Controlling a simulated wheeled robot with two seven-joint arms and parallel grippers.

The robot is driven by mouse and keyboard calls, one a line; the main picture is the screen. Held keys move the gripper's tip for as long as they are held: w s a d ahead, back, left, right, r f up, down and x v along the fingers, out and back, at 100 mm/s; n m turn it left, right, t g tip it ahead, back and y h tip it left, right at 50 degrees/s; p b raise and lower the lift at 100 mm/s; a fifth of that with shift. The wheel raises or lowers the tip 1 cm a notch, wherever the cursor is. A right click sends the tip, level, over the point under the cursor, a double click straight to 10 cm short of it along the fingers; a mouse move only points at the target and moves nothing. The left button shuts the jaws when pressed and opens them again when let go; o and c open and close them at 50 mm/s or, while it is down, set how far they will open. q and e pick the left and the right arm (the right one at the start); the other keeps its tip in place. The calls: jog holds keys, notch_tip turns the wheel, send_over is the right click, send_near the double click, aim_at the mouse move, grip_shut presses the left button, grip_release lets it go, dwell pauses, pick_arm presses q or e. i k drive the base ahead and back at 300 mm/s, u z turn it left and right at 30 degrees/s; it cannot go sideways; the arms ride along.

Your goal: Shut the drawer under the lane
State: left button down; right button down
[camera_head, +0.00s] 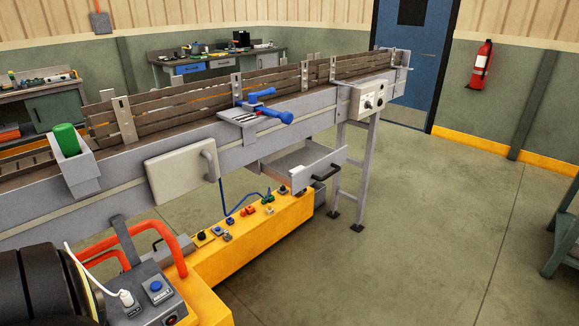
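The grey drawer (338,158) hangs under the lane (215,140), right of the middle of the view. It is pulled out toward the open floor, with its inside showing. Its dark handle (327,173) is on the front panel. The back of the drawer is hidden under the lane, and I cannot make out any contents. Neither of my grippers is in view.
A yellow unit (270,233) with several buttons stands below and left of the drawer. A leg stand (367,175) and control box (368,99) are close on its right. A blue-handled fixture (262,105) sits on the lane's edge.

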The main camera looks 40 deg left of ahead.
aim_at(321, 162)
jog(key=u, duration=1.1)
jog(key=i, duration=1.1)
jog(key=u, duration=1.1)
